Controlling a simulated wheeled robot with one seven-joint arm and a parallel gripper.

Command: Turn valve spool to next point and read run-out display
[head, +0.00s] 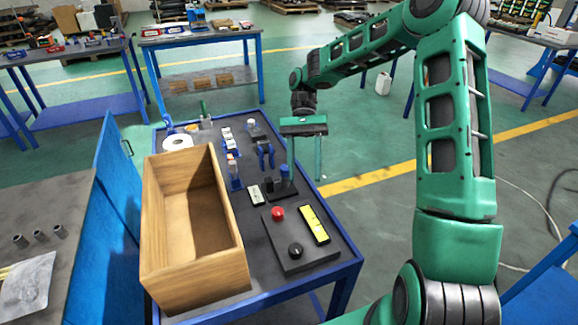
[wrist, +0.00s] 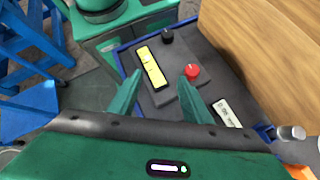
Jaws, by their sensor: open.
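My gripper (head: 304,170) is open and points down above the right edge of the blue-framed cart. Its two fingers also show in the wrist view (wrist: 160,82), apart with nothing between them. A small blue-topped part (head: 285,175) stands on a black base just left of my gripper. I cannot tell if it is the valve spool. A small whitish device (head: 255,194), perhaps the run-out display, lies on the cart left of that base. It also shows in the wrist view (wrist: 227,113), right of the right finger; no reading is legible.
A dark control box with a red button (head: 278,213), a black knob (head: 295,250) and a yellow strip (head: 314,225) lies at the cart's near right. An open wooden box (head: 160,258) fills the left side. Small tools stand behind.

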